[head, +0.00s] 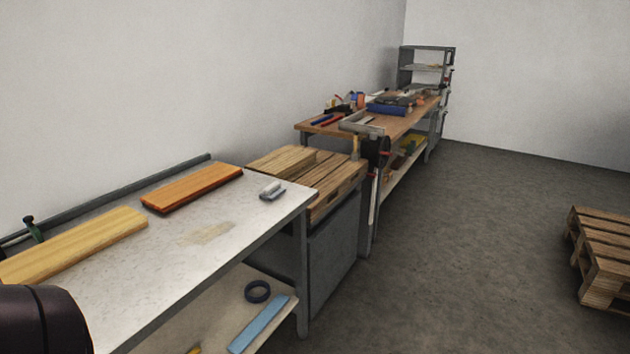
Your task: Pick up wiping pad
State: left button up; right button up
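A small grey and white block-like object (271,191), which looks like the wiping pad, lies on the light worktable (160,262) near its far right corner. It is right of the reddish-orange board, apart from it. Nothing holds or covers it. Neither of my grippers is in view. A dark rounded part at the lower left edge looks like part of my arm.
A reddish-orange board (192,187) and a yellow board (75,244) lie on the worktable. A dull stain (207,234) marks its bare middle. Behind stand a wooden pallet stack (332,178) and a tool bench (412,116). Open floor (460,260) lies right, with another pallet (600,250).

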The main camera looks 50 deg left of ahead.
aim_at(272, 192)
jog(key=i+u, duration=0.25)
jog(key=i, duration=0.35)
jog(key=i+u, duration=0.25)
jog(key=i, duration=0.35)
jog(key=i+l+u, duration=0.1)
jog(key=i+u, duration=0.35)
jog(key=i+l+u, duration=0.25)
jog(key=i+u, duration=0.2)
jog(key=i+l+u, duration=0.1)
jog(key=u, duration=0.25)
jog(key=i+l+u, duration=0.2)
jog(key=u, duration=0.15)
jog(key=i+l+u, duration=0.35)
jog(key=k+j, duration=0.1)
